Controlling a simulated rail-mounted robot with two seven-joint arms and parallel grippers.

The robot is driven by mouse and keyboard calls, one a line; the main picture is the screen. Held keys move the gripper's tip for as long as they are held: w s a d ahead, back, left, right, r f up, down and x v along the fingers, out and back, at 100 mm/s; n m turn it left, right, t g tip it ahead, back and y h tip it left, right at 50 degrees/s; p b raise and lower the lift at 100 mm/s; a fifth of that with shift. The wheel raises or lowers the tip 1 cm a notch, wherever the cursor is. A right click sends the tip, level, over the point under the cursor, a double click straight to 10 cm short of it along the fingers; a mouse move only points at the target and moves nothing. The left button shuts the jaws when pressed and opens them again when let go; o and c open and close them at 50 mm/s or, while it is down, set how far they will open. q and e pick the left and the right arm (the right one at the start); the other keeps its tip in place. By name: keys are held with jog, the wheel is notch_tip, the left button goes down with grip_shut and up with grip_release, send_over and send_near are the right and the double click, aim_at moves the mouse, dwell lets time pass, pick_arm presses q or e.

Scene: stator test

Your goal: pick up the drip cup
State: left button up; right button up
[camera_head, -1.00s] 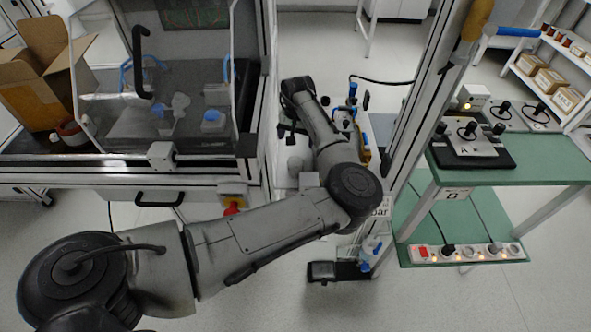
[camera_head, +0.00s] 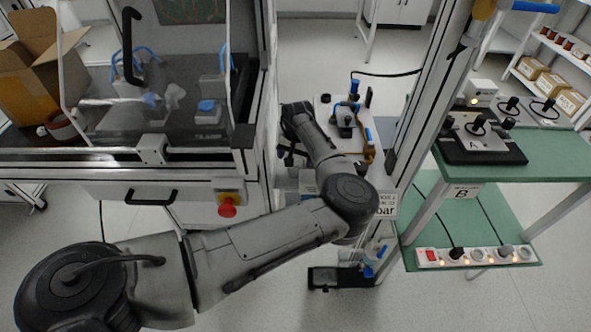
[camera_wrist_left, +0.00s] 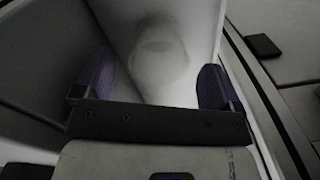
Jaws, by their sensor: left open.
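A pale, rounded cup-like thing (camera_wrist_left: 158,48), which looks like the drip cup, shows in the left wrist view against a white surface. It is dim and blurred, and its exact outline is hard to tell. My left gripper (camera_wrist_left: 155,84) is open, with one purple fingertip on each side of the cup's line and the cup beyond them. I see no contact. In the head view my left gripper (camera_head: 288,153) is a small dark shape beside the enclosure's right post, partly hidden by my arm. I cannot make out the cup there. My right gripper is not in view.
The glazed enclosure (camera_head: 152,180) with a red knob (camera_head: 227,207) stands left of my gripper. A narrow white bench (camera_head: 330,107) with blue-capped fittings lies to the right, before an upright metal post (camera_head: 432,110). A green shelf (camera_head: 550,160) stands further right.

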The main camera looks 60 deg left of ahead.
aim_at(296, 165)
pick_arm(q)
notch_tip(296, 165, down, 4)
jog(key=b, duration=0.2)
jog(key=shift+b, duration=0.35)
jog(key=shift+c, duration=0.2)
jog(key=c, duration=1)
jog(key=shift+o, duration=0.2)
jog(key=shift+r, duration=0.1)
